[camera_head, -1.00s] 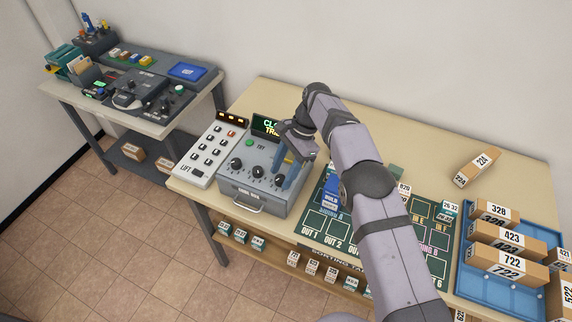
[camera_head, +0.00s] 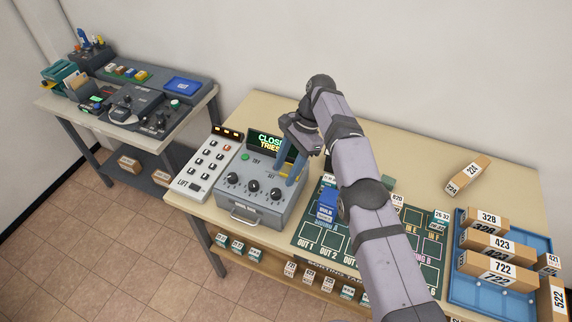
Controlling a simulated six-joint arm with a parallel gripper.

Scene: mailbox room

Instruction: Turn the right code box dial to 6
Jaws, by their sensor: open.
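The grey code box (camera_head: 237,207) stands on the tan table with a row of three black dials on its sloped top. The left dial (camera_head: 232,179) and middle dial (camera_head: 253,186) are clear to see. The right dial (camera_head: 275,194) shows just left of and below my gripper (camera_head: 287,177). My gripper's blue fingers are apart and point down over the right side of the box; I see nothing between them. Whether a finger touches the right dial I cannot tell. The dial numbers are too small to read. The box's display (camera_head: 270,143) is partly hidden behind my gripper.
A white keypad panel (camera_head: 208,165) stands left of the box. A green sorting mat (camera_head: 310,228) with a blue block (camera_head: 328,202) lies to the right. A blue tray (camera_head: 475,290) holds several numbered boxes. Tan tabletop behind is mostly clear.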

